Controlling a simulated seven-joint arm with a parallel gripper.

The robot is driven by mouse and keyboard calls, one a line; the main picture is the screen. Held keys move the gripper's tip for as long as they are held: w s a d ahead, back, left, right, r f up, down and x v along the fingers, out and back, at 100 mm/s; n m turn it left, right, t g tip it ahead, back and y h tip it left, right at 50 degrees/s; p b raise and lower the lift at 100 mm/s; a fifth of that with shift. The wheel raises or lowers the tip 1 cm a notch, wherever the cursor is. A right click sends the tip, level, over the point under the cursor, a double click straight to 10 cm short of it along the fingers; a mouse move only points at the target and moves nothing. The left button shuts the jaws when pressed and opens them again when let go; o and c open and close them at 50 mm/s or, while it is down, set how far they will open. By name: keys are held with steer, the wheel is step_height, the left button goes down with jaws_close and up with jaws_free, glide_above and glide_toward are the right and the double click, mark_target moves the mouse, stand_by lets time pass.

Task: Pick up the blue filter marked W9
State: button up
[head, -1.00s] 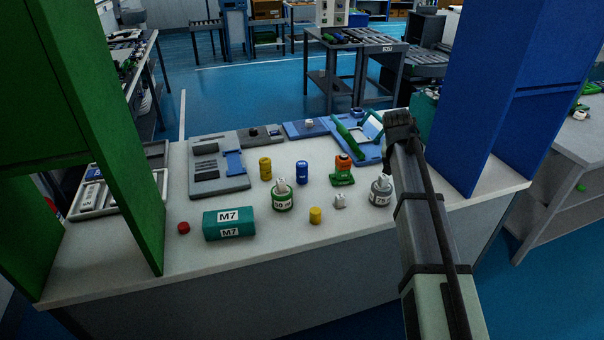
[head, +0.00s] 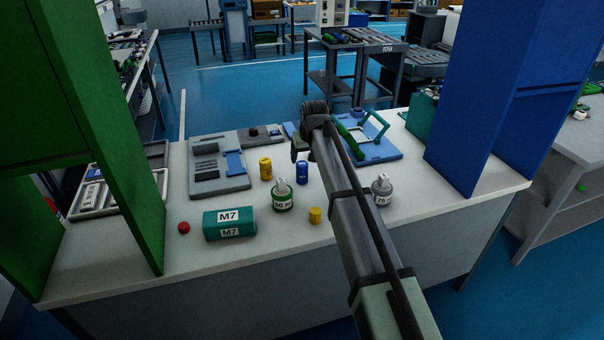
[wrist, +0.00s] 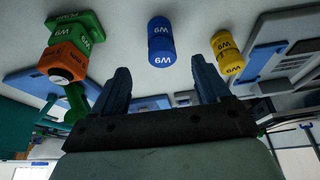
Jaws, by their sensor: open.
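The blue filter marked W9 (head: 302,172) stands upright on the white table in the head view. In the wrist view the blue filter (wrist: 161,42) shows its W9 label, ahead of and between my fingertips but apart from them. My gripper (wrist: 158,80) is open with nothing between its two fingers. In the head view my gripper (head: 298,150) hangs over the table close behind the blue filter, with its fingers partly hidden by my arm.
A yellow W9 filter (wrist: 227,54) stands to the right and an orange-and-green W9 stack (wrist: 70,60) to the left in the wrist view. A green-ringed bottle (head: 283,197), yellow cylinder (head: 315,215) and teal M7 block (head: 229,225) stand nearer the table's front.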

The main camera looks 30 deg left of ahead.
mark_target(304, 166)
steer(key=x, duration=0.6)
steer(key=shift+f, duration=0.25)
steer(key=shift+x, duration=2.45)
steer(key=shift+w+a, duration=0.1)
steer(key=shift+a, duration=0.05)
steer(key=shift+c, duration=0.3)
steer(key=c, duration=1)
steer(key=shift+r, duration=0.15)
